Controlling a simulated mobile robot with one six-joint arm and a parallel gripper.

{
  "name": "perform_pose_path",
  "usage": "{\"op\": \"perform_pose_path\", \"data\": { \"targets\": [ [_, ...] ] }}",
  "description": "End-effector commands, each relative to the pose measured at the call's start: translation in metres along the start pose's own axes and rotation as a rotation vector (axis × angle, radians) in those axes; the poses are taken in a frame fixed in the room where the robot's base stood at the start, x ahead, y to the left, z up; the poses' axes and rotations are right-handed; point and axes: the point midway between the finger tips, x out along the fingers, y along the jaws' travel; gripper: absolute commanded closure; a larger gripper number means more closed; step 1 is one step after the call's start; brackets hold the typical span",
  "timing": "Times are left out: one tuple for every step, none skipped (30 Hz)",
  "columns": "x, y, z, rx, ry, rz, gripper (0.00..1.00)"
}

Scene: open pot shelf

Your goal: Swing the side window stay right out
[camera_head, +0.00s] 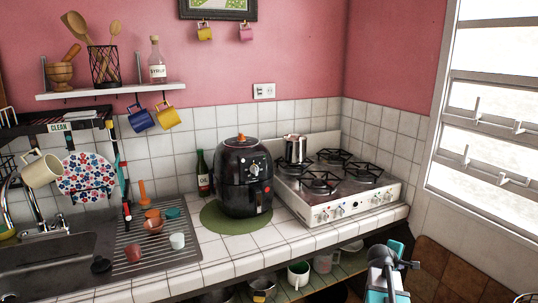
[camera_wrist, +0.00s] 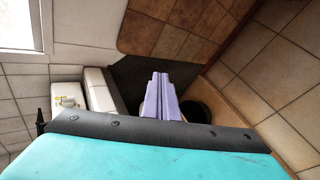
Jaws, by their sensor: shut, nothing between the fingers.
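The side window (camera_head: 490,110) is on the right wall in the head view, with a white frame and horizontal bars. Several small white stay-like handles stick out from its bars, one at the upper left (camera_head: 477,107) and one at the lower left (camera_head: 466,156); which one is the stay I cannot tell. A bright corner of the window (camera_wrist: 18,25) shows in the wrist view, with no stay visible there. My gripper (camera_wrist: 160,78) has its pale purple fingers together and empty, well away from the window. The fingers cannot be made out in the head view.
The white stove (camera_head: 345,190) and black air fryer (camera_head: 244,177) stand on the tiled counter left of the window. Pots and cups sit on a shelf below the counter (camera_head: 240,265). Brown tiles (camera_head: 455,270) cover the lower wall under the window.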

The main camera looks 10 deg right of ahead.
Motion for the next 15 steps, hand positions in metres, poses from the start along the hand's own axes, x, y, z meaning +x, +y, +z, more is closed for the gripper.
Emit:
{"op": "perform_pose_path", "data": {
  "targets": [
    [0.001, -0.022, -0.016, -0.012, 0.014, -0.028, 1.00],
    [0.001, -0.034, -0.023, -0.017, 0.021, -0.044, 1.00],
    [0.001, -0.050, -0.034, -0.022, 0.030, -0.064, 1.00],
    [0.001, -0.062, -0.041, -0.025, 0.037, -0.080, 1.00],
    [0.001, -0.074, -0.048, -0.029, 0.043, -0.095, 1.00],
    [0.000, -0.090, -0.057, -0.034, 0.050, -0.116, 1.00],
    [-0.001, -0.102, -0.064, -0.039, 0.056, -0.132, 1.00],
    [-0.002, -0.114, -0.070, -0.042, 0.061, -0.148, 1.00],
    [-0.003, -0.131, -0.078, -0.046, 0.066, -0.170, 1.00],
    [-0.004, -0.143, -0.084, -0.050, 0.071, -0.185, 1.00],
    [-0.005, -0.155, -0.089, -0.054, 0.074, -0.202, 1.00],
    [-0.007, -0.172, -0.096, -0.058, 0.079, -0.223, 1.00],
    [-0.009, -0.184, -0.101, -0.062, 0.083, -0.239, 1.00],
    [-0.011, -0.197, -0.105, -0.064, 0.084, -0.256, 1.00],
    [-0.013, -0.214, -0.111, -0.069, 0.087, -0.278, 1.00]
  ]
}}
